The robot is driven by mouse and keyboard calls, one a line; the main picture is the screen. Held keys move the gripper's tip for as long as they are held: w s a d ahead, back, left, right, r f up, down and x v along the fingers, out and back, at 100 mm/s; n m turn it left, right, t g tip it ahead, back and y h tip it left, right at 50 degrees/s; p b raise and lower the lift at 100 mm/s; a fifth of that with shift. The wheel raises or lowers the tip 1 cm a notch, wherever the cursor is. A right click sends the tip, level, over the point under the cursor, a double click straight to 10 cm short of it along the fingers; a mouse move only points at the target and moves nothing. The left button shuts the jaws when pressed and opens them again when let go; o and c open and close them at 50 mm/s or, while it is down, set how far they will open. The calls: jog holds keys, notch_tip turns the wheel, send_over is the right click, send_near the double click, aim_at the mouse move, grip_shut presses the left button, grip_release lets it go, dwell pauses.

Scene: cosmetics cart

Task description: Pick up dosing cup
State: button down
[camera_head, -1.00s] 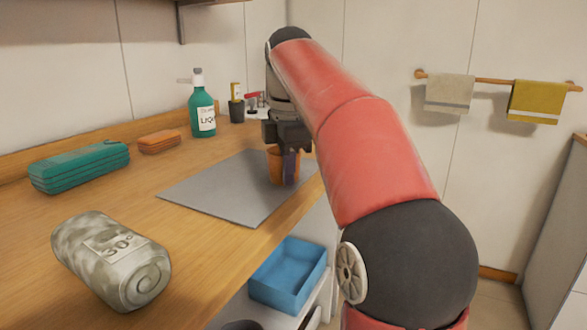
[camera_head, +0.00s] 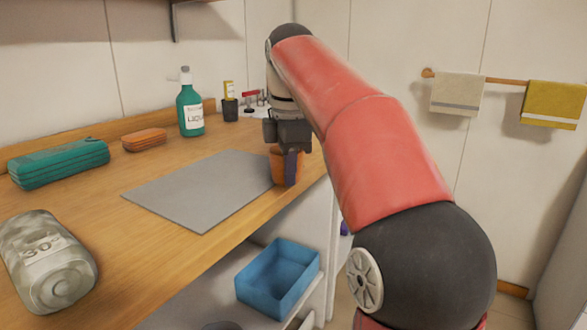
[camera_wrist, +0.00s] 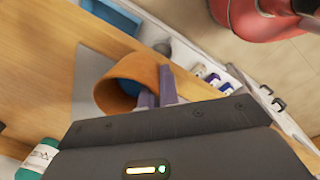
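The dosing cup is taken to be the orange-brown cup (camera_head: 277,166), below my gripper (camera_head: 290,150) at the right end of the grey mat. In the wrist view the cup (camera_wrist: 120,76) shows its round opening, with something blue visible inside. The two purple fingers of my gripper (camera_wrist: 157,88) straddle the cup's wall, one inside the rim and one outside, and are closed on it. In the head view, the gripper and near finger hide part of the cup. Whether its base touches the surface is unclear.
The grey mat (camera_head: 190,190) lies on the wooden counter (camera_head: 120,235). A blue bin (camera_head: 278,280) sits on the shelf below.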

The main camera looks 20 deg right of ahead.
jog(key=shift+d, duration=0.2)
jog(key=c, duration=1.6)
grip_release()
jog(key=shift+o, duration=0.2)
jog(key=shift+a, duration=0.1)
